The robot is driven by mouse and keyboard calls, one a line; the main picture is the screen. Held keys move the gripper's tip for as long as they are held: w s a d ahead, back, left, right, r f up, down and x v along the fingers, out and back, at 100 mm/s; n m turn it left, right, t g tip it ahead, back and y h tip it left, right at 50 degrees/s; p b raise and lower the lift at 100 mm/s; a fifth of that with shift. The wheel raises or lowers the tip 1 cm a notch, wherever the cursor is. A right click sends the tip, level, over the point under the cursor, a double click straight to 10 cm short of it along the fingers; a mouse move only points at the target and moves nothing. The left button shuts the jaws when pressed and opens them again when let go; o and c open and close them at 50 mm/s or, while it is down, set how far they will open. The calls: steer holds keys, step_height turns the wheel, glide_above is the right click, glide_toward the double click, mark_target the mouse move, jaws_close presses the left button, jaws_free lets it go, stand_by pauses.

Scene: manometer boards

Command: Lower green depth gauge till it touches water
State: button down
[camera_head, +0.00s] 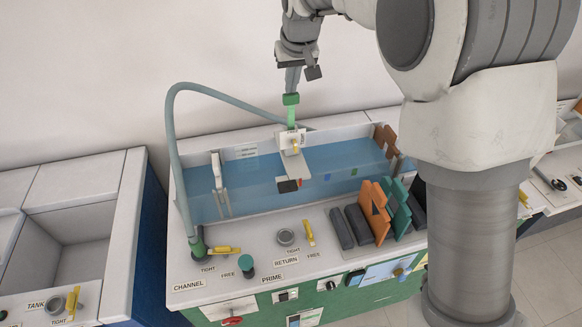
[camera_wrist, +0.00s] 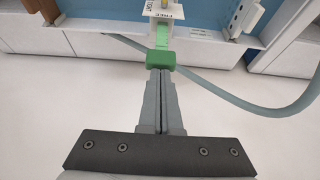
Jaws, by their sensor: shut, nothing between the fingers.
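The green depth gauge has a darker green cap (camera_head: 291,99) above a light green stem (camera_head: 291,116). The stem goes down into a white labelled holder (camera_head: 286,139) with a yellow lever, mounted over the tank. The cap also shows in the wrist view (camera_wrist: 161,60). The blue water (camera_head: 245,180) fills the tank below. The gauge's lower end is hidden, so I cannot tell its gap to the water. My gripper (camera_head: 291,90) is shut and empty, pointing down. Its fingertips (camera_wrist: 160,72) are right at the cap's top; whether they touch is unclear.
A grey hose (camera_head: 170,130) arches over the tank's left. A white fitting (camera_head: 218,172) stands in the water at left. Orange, green and dark plates (camera_head: 374,208) stand at the front right. The front deck has yellow levers (camera_head: 309,232) and knobs. A bench with an empty basin (camera_head: 75,265) is left.

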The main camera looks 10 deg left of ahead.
stand_by(0.7)
step_height(320, 180, up, 6)
steer(key=p, duration=0.4)
steer(key=shift+f+p, duration=0.15)
steer(key=shift+p, duration=0.15)
